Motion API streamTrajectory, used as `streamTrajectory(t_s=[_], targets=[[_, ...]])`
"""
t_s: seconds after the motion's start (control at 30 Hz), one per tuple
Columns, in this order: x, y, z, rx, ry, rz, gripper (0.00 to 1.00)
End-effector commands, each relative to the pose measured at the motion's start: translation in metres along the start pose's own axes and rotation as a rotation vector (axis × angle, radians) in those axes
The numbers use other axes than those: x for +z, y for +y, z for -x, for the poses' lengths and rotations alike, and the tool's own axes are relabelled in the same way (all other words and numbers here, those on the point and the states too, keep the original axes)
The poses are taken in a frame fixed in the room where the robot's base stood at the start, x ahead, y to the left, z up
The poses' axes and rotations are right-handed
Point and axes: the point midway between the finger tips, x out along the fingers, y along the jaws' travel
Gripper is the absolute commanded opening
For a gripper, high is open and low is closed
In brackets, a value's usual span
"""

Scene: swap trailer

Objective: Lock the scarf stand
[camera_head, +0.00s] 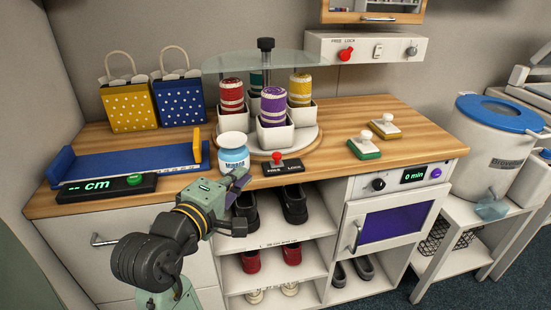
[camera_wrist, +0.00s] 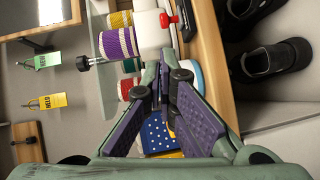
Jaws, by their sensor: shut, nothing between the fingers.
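The scarf stand (camera_head: 312,138) is a round white turntable on the counter, with rolled red, purple, yellow and teal scarves in white boxes around a dark post. At its front is a dark plate (camera_head: 290,168) marked FREE and LOCK. Its red-knobbed lever (camera_head: 277,156) stands toward the FREE side. The red knob (camera_wrist: 168,19) also shows at the top of the wrist view, near the purple scarf (camera_wrist: 118,43). My gripper (camera_head: 241,178) is shut and empty at the counter's front edge, left of the lever and apart from it.
A white jar (camera_head: 233,151) with a blue label stands right behind my gripper. Green and tan stamps (camera_head: 364,145) sit to the right. Shoes (camera_head: 291,204) fill the shelves below. A blue measuring tray (camera_head: 125,170) lies left.

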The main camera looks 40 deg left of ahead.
Motion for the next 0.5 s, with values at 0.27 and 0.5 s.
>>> streamTrajectory(t_s=[0.27,0.5], targets=[[0.0,-0.001,0.0,-0.001,-0.001,0.001,0.0],[0.001,0.001,-0.018,-0.001,-0.004,0.001,0.0]])
